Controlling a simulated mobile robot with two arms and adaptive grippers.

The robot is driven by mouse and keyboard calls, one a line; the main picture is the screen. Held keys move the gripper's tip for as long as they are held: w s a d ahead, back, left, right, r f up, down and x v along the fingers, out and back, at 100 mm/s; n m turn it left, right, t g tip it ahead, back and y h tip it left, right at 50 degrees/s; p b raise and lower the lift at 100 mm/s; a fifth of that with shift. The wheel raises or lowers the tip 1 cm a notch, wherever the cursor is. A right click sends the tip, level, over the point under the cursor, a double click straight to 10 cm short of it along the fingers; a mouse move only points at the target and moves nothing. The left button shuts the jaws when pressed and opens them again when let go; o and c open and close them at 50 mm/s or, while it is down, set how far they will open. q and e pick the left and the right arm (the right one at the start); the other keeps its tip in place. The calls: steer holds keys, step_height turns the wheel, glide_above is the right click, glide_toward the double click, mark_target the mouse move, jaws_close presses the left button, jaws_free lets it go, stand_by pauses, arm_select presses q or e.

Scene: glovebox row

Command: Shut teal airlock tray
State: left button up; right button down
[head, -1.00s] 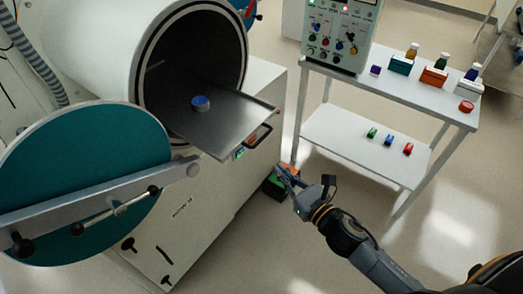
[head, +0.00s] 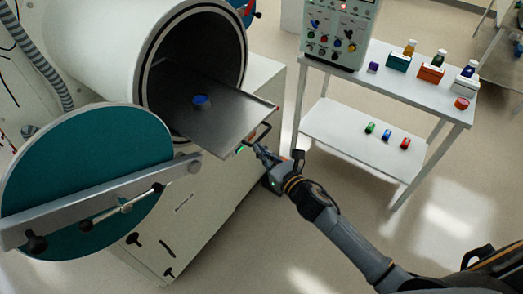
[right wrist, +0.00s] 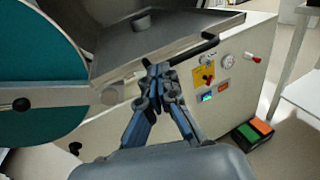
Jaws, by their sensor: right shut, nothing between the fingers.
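The airlock tray (head: 222,120) is a flat metal plate sticking out of the round airlock opening (head: 195,55), with a small blue-topped round item (head: 201,100) on it. A dark bar handle (head: 259,138) is on its front edge. The teal airlock door (head: 85,165) hangs open at the left. My right gripper (head: 259,148) is shut and empty, close by the tray handle. In the right wrist view its fingertips (right wrist: 158,68) are together just below the tray's front edge (right wrist: 165,50); I cannot tell whether they touch. My left gripper is not in view.
A white two-level cart (head: 390,85) stands at the right with a control box (head: 338,32), bottles and small coloured items. A box with orange and green pads (right wrist: 252,133) lies on the floor beside the airlock cabinet. Open floor lies between cabinet and cart.

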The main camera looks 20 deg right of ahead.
steer(key=b, duration=0.6)
glide_toward(201, 119)
steer(key=w, duration=0.1)
steer(key=w+d, duration=0.1)
steer(key=w, duration=0.1)
steer(key=shift+w+d+f, duration=0.1)
steer(key=shift+w+d, duration=0.1)
steer(key=w+a, duration=0.2)
steer(key=w+a+b, duration=0.1)
steer(key=w+a, duration=0.1)
steer(key=w, duration=0.1)
steer(key=shift+w+a, duration=0.1)
steer(key=shift+w, duration=0.05)
steer(key=shift+w+a+b, duration=0.3)
steer(key=shift+w+b, duration=0.05)
